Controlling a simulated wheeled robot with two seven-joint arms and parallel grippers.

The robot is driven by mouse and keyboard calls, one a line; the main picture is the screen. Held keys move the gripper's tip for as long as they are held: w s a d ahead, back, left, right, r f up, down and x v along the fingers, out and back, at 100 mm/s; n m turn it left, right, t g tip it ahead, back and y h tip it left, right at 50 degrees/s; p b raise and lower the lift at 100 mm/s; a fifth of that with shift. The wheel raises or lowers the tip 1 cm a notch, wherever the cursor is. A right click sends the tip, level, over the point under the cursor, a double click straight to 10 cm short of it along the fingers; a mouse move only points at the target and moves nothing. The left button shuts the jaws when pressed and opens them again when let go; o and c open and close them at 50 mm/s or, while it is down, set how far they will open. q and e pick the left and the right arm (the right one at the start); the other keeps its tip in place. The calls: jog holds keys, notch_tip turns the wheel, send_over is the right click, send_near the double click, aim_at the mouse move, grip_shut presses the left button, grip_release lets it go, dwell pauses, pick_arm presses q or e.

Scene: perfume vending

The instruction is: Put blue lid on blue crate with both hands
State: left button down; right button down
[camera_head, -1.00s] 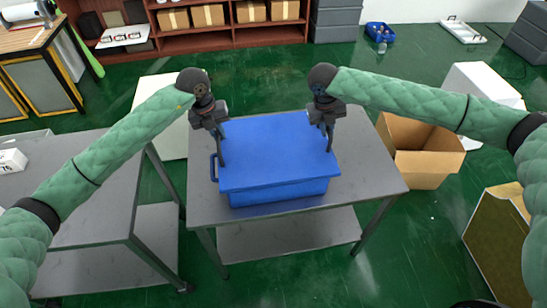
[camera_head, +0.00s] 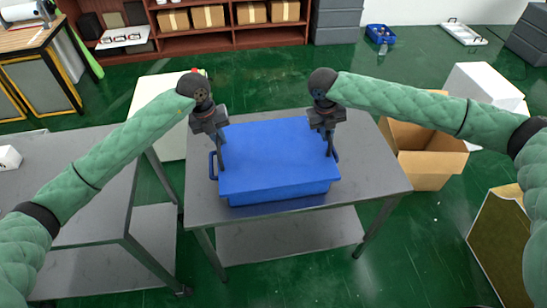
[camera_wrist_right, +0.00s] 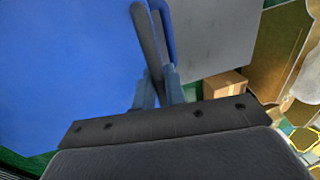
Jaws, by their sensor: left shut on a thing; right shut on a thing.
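The blue lid (camera_head: 275,155) is a flat blue panel lying over the top of the blue crate (camera_head: 282,194), which stands on the grey table. The crate's front wall and a handle at its left side show below the lid. My left gripper (camera_head: 220,164) is shut on the lid's left edge. My right gripper (camera_head: 329,150) is shut on the lid's right edge. In the right wrist view the lid (camera_wrist_right: 65,70) fills the left side and my right gripper's fingers (camera_wrist_right: 155,70) are at its edge. Whether the lid is fully seated all round is hard to tell.
The grey table (camera_head: 370,185) has bare room right of the crate. Another grey table (camera_head: 95,200) stands at left. An open cardboard box (camera_head: 425,170) is on the floor at right. Shelves with boxes (camera_head: 208,15) line the back.

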pick_arm(q)
jog(key=shift+a+f+b, duration=0.1)
jog(key=shift+f+b, duration=0.4)
jog(key=shift+f, duration=0.15)
pick_arm(e)
jog(key=shift+d+f, duration=0.1)
jog(key=shift+f, duration=0.6)
pick_arm(q)
jog(key=c, duration=1.5)
grip_release()
jog(key=shift+r, duration=0.15)
pick_arm(e)
jog(key=c, duration=1.5)
grip_release()
jog(key=shift+r, duration=0.15)
pick_arm(q)
jog(key=shift+o, duration=0.2)
pick_arm(e)
jog(key=shift+o, duration=0.2)
pick_arm(q)
notch_tip(320, 180, up, 12)
jog(key=a, duration=0.2)
pick_arm(e)
notch_tip(320, 180, up, 12)
jog(key=a, duration=0.2)
jog(key=shift+a, duration=0.25)
